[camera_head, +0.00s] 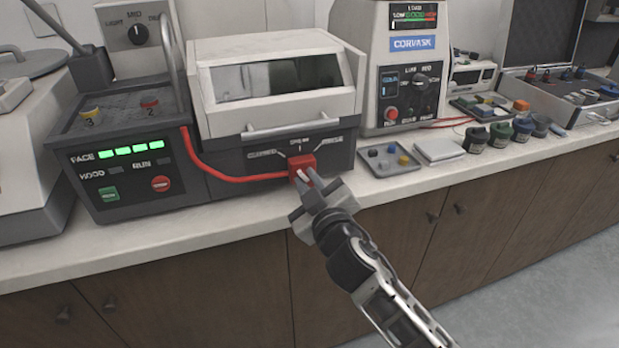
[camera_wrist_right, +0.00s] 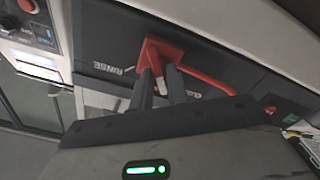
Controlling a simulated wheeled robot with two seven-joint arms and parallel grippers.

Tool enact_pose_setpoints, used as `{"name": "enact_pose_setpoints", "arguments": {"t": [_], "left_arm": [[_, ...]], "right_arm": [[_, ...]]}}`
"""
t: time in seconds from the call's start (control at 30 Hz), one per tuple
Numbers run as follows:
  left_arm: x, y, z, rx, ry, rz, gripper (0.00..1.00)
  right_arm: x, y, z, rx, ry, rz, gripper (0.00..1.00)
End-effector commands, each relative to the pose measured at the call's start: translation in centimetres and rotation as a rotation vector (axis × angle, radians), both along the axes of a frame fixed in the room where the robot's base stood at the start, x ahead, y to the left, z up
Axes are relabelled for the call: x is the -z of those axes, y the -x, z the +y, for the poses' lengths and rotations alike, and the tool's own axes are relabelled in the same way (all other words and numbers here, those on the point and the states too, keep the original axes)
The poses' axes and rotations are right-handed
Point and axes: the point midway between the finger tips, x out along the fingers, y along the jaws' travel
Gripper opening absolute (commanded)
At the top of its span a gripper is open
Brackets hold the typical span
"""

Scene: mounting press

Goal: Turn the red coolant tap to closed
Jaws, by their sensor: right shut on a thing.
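The red coolant tap (camera_head: 301,164) sits on the front panel of the grey machine with the clear-windowed lid. A red hose runs left from it. Lettering is printed to either side of the tap, and a small tick mark stands above it. My right gripper (camera_head: 306,181) reaches the tap from the front and is shut on it. In the right wrist view the red tap (camera_wrist_right: 163,56) shows just beyond the two fingers (camera_wrist_right: 160,84), with a pale part between the fingertips. The exact angle of the handle is hard to tell. My left gripper is out of view.
A control box (camera_head: 124,160) with green lights and buttons stands at the left. The CORVASK machine (camera_head: 403,75) stands at the right, with a small tray (camera_head: 388,160) of coloured pieces before it. Several dark jars line the counter's right side. The floor in front is free.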

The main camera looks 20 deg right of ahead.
Motion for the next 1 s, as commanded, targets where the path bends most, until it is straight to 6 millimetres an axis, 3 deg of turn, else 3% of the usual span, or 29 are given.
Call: {"name": "enact_pose_setpoints", "arguments": {"t": [0.4, 0.9, 0.93, 1.0], "left_arm": [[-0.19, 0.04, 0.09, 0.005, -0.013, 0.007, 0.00], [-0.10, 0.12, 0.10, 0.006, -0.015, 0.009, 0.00], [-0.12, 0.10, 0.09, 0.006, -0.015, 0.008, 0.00], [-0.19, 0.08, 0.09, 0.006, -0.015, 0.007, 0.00]], "right_arm": [[0.03, 0.01, 0.10, 0.000, 0.179, -0.006, 0.00], [0.09, 0.01, 0.11, 0.000, 0.199, -0.007, 0.00], [0.09, 0.01, 0.11, 0.000, 0.199, -0.007, 0.19], [0.08, 0.01, 0.12, 0.000, 0.198, -0.007, 0.38]]}}
